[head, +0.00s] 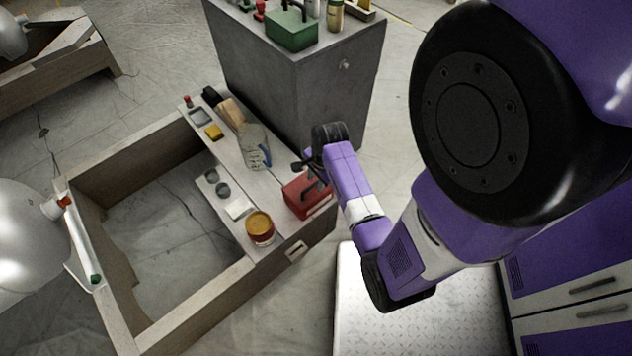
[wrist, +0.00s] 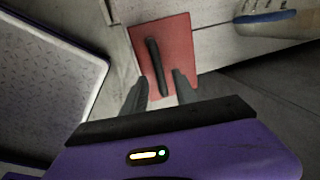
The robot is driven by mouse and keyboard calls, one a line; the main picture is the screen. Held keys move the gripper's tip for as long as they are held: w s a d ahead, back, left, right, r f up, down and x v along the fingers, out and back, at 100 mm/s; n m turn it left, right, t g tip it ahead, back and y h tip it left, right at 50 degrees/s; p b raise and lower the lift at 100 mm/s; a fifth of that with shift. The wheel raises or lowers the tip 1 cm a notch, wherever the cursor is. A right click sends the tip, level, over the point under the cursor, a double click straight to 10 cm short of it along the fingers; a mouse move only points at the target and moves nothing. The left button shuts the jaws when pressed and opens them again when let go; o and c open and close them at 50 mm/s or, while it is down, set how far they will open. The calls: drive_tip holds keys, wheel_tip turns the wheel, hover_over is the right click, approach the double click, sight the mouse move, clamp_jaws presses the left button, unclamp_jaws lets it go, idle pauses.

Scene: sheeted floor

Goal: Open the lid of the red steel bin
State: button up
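The red steel bin (head: 298,199) stands near the right end of the pale wooden bench, partly hidden by my gripper. In the wrist view its flat red lid (wrist: 178,43) appears closed, with a dark bar handle (wrist: 155,62) across it. My gripper (head: 312,178) is above the bin. In the wrist view my gripper (wrist: 160,82) is open, one dark finger on each side of the handle's lower end. I see a gap between the handle and each finger; whether the fingertips touch the lid, I cannot tell.
An orange-lidded jar (head: 260,226) stands left of the bin, and a clear bottle (head: 254,146) lies behind it on the bench (head: 283,236). A grey cabinet (head: 300,85) stands close behind. A metal tread-plate platform (head: 405,325) is at the front right.

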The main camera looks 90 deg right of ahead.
drive_tip(key=shift+w+d+f, duration=0.1)
drive_tip(key=shift+f, duration=0.3)
clamp_jaws()
idle(1.2)
